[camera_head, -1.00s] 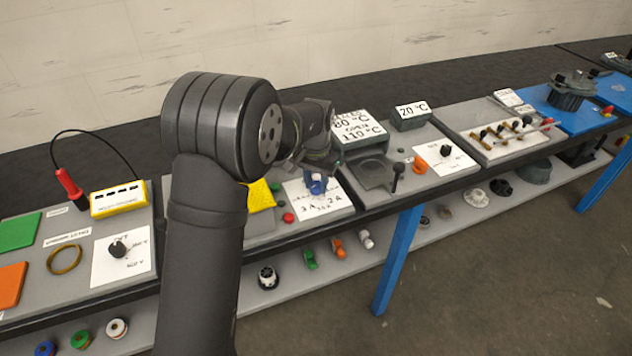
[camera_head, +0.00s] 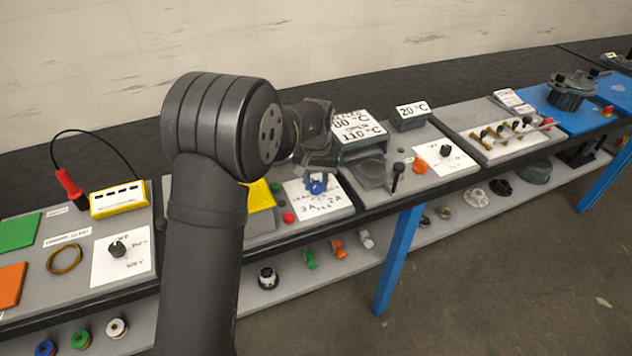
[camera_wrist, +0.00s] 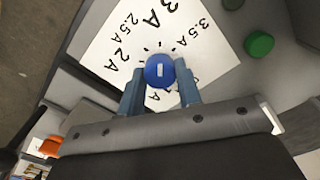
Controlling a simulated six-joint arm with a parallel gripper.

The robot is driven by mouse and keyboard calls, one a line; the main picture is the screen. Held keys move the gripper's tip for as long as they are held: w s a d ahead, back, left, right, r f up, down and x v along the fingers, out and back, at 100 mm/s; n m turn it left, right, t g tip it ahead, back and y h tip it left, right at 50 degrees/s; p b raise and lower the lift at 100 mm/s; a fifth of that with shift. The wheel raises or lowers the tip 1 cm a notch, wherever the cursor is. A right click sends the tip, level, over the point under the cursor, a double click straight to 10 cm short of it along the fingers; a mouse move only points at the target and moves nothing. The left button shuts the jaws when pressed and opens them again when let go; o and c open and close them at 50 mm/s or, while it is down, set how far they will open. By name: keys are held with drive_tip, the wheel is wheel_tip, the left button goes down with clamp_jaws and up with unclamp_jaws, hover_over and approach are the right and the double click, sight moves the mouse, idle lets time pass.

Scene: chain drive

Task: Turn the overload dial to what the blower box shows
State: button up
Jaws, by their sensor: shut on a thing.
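The overload dial is a blue round knob (camera_wrist: 159,68) with a short white mark on top. It stands on a white plate (camera_wrist: 100,45) lettered in amps; 2 A, 2.5 A, 3 A and 3.5 A are readable in the wrist view, and other marks are partly hidden by the gripper. My gripper (camera_wrist: 160,84) is shut on the knob, one finger on each side. In the head view the blue knob (camera_head: 317,186) shows below my gripper. No box is readable as the blower box; its shown value cannot be made out.
A green button (camera_wrist: 259,44) sits beside the plate in the wrist view. In the head view, a grey box with temperature labels (camera_head: 358,128) and a small 20 °C box (camera_head: 411,112) stand to the right. A yellow piece (camera_head: 260,196) lies left of the dial plate.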

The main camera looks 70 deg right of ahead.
sight(316, 184)
drive_tip(key=o, duration=1)
drive_tip(key=shift+c, duration=0.2)
drive_tip(key=shift+r, duration=0.1)
wheel_tip(316, 184, up, 17)
drive_tip(key=shift+r, duration=0.15)
wheel_tip(316, 184, down, 18)
drive_tip(key=shift+r, duration=0.25)
idle(0.5)
